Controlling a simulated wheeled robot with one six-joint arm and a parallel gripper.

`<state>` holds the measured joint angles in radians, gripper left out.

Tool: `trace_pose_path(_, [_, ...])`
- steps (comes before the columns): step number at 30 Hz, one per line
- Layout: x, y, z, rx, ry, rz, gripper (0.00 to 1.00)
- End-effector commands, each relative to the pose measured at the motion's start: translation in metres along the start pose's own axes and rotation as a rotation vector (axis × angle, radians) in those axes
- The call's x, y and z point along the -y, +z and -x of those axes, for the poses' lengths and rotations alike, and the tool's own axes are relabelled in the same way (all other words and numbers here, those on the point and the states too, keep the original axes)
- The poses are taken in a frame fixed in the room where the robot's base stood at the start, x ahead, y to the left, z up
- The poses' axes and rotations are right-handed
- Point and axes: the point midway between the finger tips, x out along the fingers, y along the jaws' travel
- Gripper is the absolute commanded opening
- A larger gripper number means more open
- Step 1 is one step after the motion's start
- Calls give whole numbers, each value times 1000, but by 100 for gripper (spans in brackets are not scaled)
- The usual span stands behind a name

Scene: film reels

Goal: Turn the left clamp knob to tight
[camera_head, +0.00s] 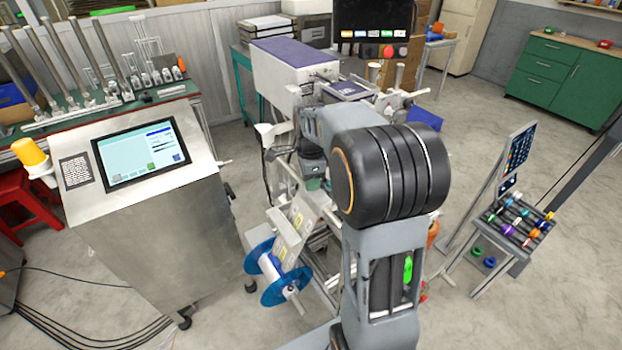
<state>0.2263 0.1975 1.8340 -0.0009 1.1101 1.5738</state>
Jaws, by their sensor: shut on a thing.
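My arm rises through the middle of the head view, and its large black joint and grey links cover much of the machine behind it. I cannot make out my gripper's jaws, and what they touch is hidden. The labelling machine (292,68) stands behind my arm, with a long white body and a purple top. I cannot pick out the left clamp knob or tell its position. A reel with blue flanges (285,287) sits low on the machine's front, left of my arm, with pale label web (296,222) above it.
A steel control cabinet (150,225) with a lit screen (141,152) stands at left. A sloped rack of coloured rolls (515,222) stands at right. A green cabinet (562,80) is at the back right. Black cables (85,330) cross the floor at lower left. Open floor lies at right.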

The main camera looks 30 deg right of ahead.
Motion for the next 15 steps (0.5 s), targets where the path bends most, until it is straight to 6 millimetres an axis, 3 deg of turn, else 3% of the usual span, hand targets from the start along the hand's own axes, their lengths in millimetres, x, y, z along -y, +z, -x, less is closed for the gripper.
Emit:
trace_pose_path(1, [0,0,1,0,-2,-2,8])
trace_pose_path(2, [0,0,1,0,-2,-2,32])
trace_pose_path(3, [0,0,1,1,-1,-2,36])
trace_pose_path(9, [0,0,0,1,-1,0,55])
trace_pose_path(15, [0,0,0,1,0,1,57])
